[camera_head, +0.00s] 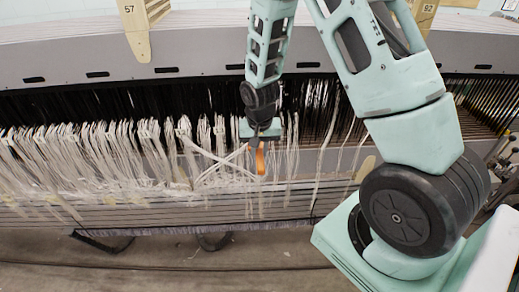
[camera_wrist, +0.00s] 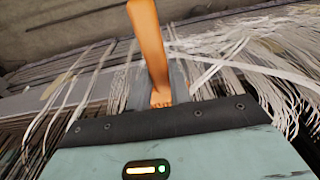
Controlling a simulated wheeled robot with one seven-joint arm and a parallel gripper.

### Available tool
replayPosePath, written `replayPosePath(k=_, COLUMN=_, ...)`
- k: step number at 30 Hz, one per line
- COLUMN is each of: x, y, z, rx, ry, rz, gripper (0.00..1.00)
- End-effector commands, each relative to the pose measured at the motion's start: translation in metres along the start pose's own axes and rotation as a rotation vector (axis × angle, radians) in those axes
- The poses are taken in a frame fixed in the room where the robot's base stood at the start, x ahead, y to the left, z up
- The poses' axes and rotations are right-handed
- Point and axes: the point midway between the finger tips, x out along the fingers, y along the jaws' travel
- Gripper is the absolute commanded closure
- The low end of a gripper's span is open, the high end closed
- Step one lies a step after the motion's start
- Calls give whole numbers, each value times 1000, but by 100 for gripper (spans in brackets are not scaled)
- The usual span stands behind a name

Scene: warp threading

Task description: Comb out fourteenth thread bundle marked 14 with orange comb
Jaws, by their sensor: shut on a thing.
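White thread bundles (camera_head: 140,155) hang in a row, thick on the left and thinner to the right of my gripper. Loose white strands (camera_wrist: 240,68) cross beside the comb in the wrist view. I cannot read a number 14 on any bundle, and the comb's teeth are not clearly visible.
A long grey beam (camera_head: 200,62) with dark slots runs across above the threads. Wooden tags marked 57 (camera_head: 136,25) and 92 (camera_head: 424,12) sit on it. Ridged horizontal bars (camera_head: 120,212) run below the threads, with bare floor (camera_head: 170,270) in front.

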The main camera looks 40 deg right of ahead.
Motion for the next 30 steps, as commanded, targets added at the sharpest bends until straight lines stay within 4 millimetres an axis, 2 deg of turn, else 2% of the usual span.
replayPosePath(k=19, x=1, y=0, z=-13, rx=1, ry=1, rz=0, gripper=100)
replayPosePath(k=30, x=1, y=0, z=-13, rx=0, ry=1, rz=0, gripper=100)
